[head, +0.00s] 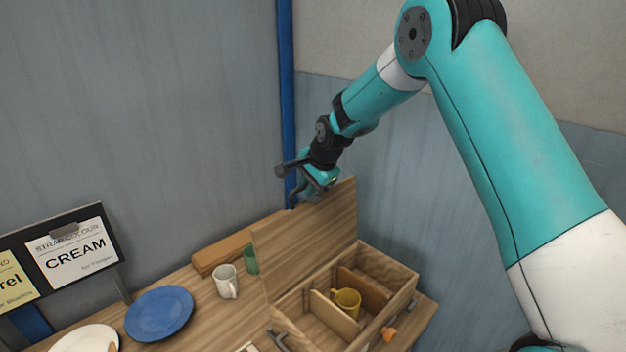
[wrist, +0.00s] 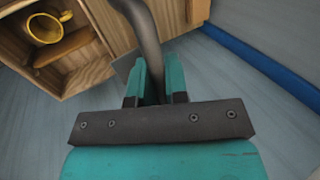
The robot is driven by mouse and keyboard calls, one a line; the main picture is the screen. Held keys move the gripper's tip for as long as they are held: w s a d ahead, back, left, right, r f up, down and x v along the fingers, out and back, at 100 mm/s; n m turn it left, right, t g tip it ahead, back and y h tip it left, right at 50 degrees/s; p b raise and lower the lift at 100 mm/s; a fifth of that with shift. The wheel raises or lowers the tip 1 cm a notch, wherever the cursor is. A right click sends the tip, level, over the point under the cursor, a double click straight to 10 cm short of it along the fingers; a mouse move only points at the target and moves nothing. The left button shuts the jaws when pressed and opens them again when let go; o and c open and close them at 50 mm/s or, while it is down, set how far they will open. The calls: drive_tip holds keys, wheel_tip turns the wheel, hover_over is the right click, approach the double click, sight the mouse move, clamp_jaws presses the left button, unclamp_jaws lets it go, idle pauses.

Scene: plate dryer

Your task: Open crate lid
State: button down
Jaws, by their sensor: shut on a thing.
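The wooden crate (head: 398,304) stands at the right end of the wooden table. Its lid (head: 312,232) is raised and stands nearly upright at the crate's back left side. My gripper (head: 313,184) is at the lid's top edge. In the wrist view my gripper (wrist: 153,78) is shut on a grey curved bar (wrist: 144,30), which looks like the lid's handle. Where the bar joins the lid is hard to see. The crate is open, with wooden dividers inside. A yellow mug (head: 347,301) sits in one compartment and also shows in the wrist view (wrist: 46,27).
A white mug (head: 226,282) and a green cup (head: 251,260) stand left of the lid. A blue plate (head: 159,313) and a white plate (head: 88,339) lie further left. A sign board (head: 73,252) stands behind them. A blue post (head: 287,100) and wall panels rise behind the table.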

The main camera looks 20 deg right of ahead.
drive_tip(key=shift+s+a+f, duration=0.2)
drive_tip(key=shift+f, duration=0.05)
drive_tip(key=c, duration=1.1)
unclamp_jaws()
drive_tip(key=shift+d+r, duration=0.1)
drive_tip(key=shift+d, duration=0.1)
drive_tip(key=b+v, duration=0.6)
drive_tip(key=v, duration=1.1)
drive_tip(key=shift+d+r, duration=0.1)
drive_tip(key=shift+r, duration=0.1)
